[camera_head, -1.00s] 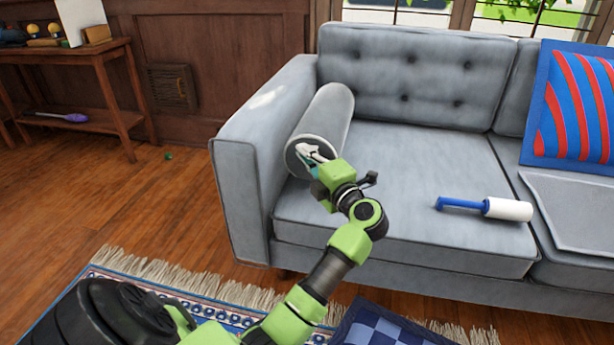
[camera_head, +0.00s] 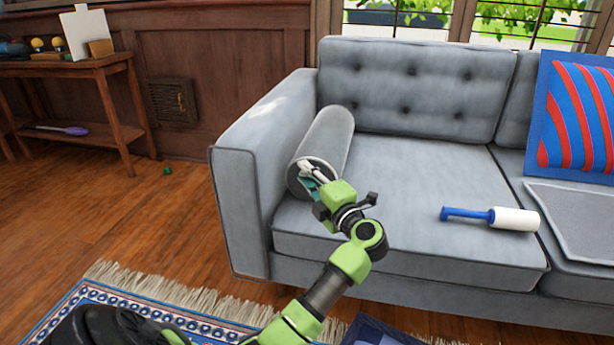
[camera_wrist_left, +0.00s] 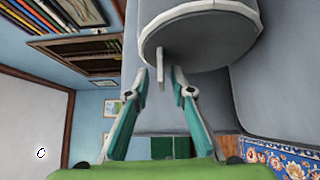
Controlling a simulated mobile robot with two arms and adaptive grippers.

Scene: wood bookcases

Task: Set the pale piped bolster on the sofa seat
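The grey bolster (camera_head: 331,140), with pale piping round its end, lies lengthwise along the inside of the sofa's left arm, over the sofa seat (camera_head: 415,185). It looks to be down on the seat, but its underside is hidden. My left gripper (camera_head: 308,172) is at its front end. In the left wrist view, a thin pale tab (camera_wrist_left: 162,68) sticks out from the bolster's end (camera_wrist_left: 205,45). The fingers (camera_wrist_left: 161,76) stand apart on either side of the tab, with a gap visible on both sides. My right gripper is not in view.
A blue-handled white roller (camera_head: 512,219) lies on the seat to the right. A grey flat mat (camera_head: 575,220) and a red-and-blue striped cushion (camera_head: 575,120) are farther right. A wooden side table (camera_head: 100,70) stands at the left. The mid-seat is clear.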

